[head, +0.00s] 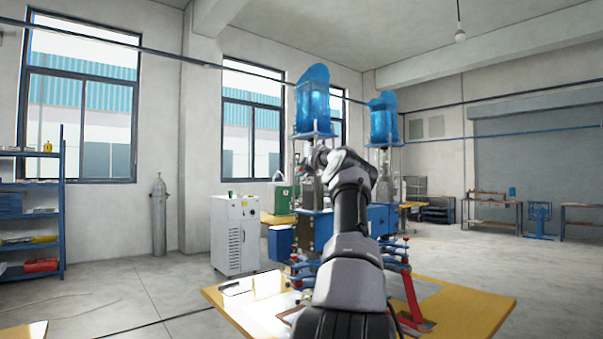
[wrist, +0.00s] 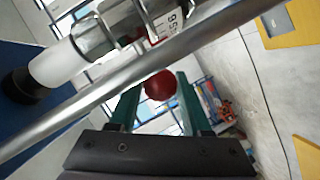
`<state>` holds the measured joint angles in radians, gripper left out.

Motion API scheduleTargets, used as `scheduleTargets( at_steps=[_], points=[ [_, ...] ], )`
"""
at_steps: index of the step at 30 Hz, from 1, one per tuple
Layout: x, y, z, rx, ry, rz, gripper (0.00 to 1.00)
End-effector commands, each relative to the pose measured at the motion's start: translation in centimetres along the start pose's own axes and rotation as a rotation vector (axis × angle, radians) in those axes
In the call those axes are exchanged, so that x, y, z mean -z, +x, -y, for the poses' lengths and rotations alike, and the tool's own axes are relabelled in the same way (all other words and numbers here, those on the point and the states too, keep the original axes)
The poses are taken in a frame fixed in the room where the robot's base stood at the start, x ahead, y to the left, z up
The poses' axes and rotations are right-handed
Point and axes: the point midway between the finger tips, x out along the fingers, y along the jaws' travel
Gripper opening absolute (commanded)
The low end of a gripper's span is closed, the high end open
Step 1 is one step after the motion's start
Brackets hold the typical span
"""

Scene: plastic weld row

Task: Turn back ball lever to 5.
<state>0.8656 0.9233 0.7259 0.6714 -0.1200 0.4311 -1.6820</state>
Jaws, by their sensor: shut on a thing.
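In the wrist view, the red ball of the ball lever (wrist: 160,85) sits between the two green fingers of my gripper (wrist: 158,95), which is shut on it. A label with dark digits (wrist: 168,22) shows just beyond the ball, turned on its side and partly hidden; I cannot tell which setting the lever is at. In the head view, my gripper (head: 308,160) is up at the blue-topped machine (head: 312,104); my own arm hides much of it, and the ball is too small to make out.
A bright metal rod (wrist: 95,95) crosses the wrist view close to my gripper. A white cylinder with a black end (wrist: 55,65) is at its left. A yellow table (head: 465,305) stands below my arm, with red and blue fixtures (head: 405,290). A white cabinet (head: 235,235) stands to the left.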

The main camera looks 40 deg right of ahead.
Motion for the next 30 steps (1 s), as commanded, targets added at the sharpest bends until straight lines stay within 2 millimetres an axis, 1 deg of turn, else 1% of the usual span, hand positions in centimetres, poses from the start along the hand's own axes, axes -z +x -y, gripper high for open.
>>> scheduleTargets(
  at_steps=[11,12,14,25,30],
  points=[
    [-0.1,0.0,0.0,0.001,-0.002,-0.001,0.00],
    [-0.1,0.0,0.0,0.001,-0.002,0.000,0.56],
    [-0.1,0.0,0.0,0.001,-0.002,-0.001,0.77],
    [-0.1,-0.2,0.0,0.002,-0.001,-0.001,0.77],
    [-0.1,-1.4,-0.2,0.001,0.000,-0.001,0.77]
  ],
)
